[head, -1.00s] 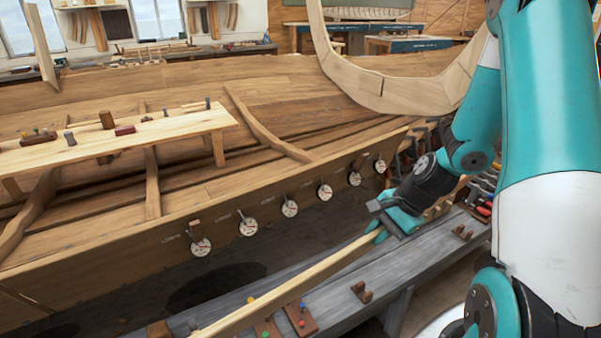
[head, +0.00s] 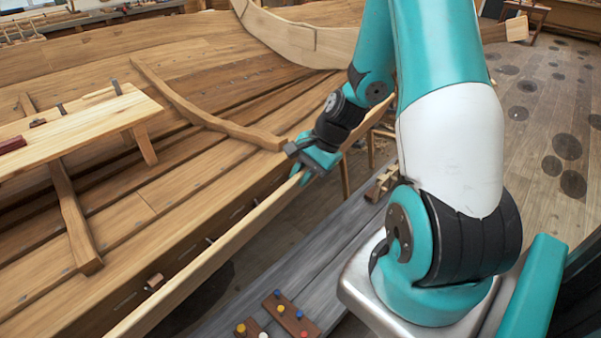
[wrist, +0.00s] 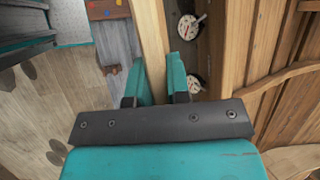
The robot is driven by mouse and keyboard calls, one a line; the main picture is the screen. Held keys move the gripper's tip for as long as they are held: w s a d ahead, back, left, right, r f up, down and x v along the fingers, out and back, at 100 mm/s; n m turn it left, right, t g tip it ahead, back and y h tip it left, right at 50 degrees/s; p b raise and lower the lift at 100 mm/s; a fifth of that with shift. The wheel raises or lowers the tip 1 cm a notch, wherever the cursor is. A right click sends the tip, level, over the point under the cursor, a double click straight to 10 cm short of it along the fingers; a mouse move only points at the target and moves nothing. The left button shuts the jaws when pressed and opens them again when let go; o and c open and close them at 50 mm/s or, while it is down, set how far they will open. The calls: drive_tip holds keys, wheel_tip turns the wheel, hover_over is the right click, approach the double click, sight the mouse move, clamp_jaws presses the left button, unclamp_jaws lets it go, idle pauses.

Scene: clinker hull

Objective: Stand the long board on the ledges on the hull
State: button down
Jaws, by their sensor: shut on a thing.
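The long board (head: 215,253) is a thin, pale wooden strip. In the head view it slants from my gripper (head: 306,172) down to the lower left, leaving the frame near the bottom. My gripper is shut on it. In the wrist view the board (wrist: 153,45) runs up between the two teal fingers (wrist: 160,80). The wooden hull (head: 190,190) fills the left of the head view, and the board hangs alongside its near edge, over the gap before the bench. A few small pegs (head: 155,282) stick out of the hull's side. The board's far end is out of view.
A grey bench (head: 262,290) runs below the board, with small wooden blocks holding coloured pins (head: 291,312). A plank table (head: 85,125) stands inside the hull at left. Round dials (wrist: 187,27) show on the hull side. Open floor (head: 545,95) lies at right.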

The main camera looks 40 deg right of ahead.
drive_tip(key=w+a+r+p, duration=0.1)
drive_tip(key=w+r, duration=0.2)
drive_tip(key=w, duration=0.5)
drive_tip(key=shift+a+p, duration=0.2)
drive_tip(key=shift+p, duration=0.15)
drive_tip(key=shift+f, duration=0.2)
drive_tip(key=shift+w+a+f+b, duration=0.1)
drive_tip(key=shift+w+f+b, duration=0.25)
drive_tip(key=shift+f, duration=0.35)
drive_tip(key=shift+w+f+b, duration=0.25)
drive_tip(key=shift+f+b, duration=0.15)
drive_tip(key=shift+f, duration=0.25)
drive_tip(key=shift+f, duration=0.15)
drive_tip(key=shift+w+f+b, duration=0.25)
drive_tip(key=shift+f+b, duration=0.1)
drive_tip(key=shift+f, duration=0.2)
drive_tip(key=shift+w+f+b, duration=0.25)
drive_tip(key=shift+f+b, duration=0.05)
drive_tip(key=shift+f, duration=0.2)
drive_tip(key=shift+f, duration=0.1)
drive_tip(key=shift+w+a+f+b, duration=0.1)
drive_tip(key=shift+w+f+b, duration=0.15)
drive_tip(key=shift+f+b, duration=0.25)
drive_tip(key=shift+w+f+b, duration=0.2)
drive_tip(key=shift+f+b, duration=0.05)
drive_tip(key=shift+f, duration=0.3)
drive_tip(key=shift+w+f, duration=0.1)
drive_tip(key=shift+f, duration=0.1)
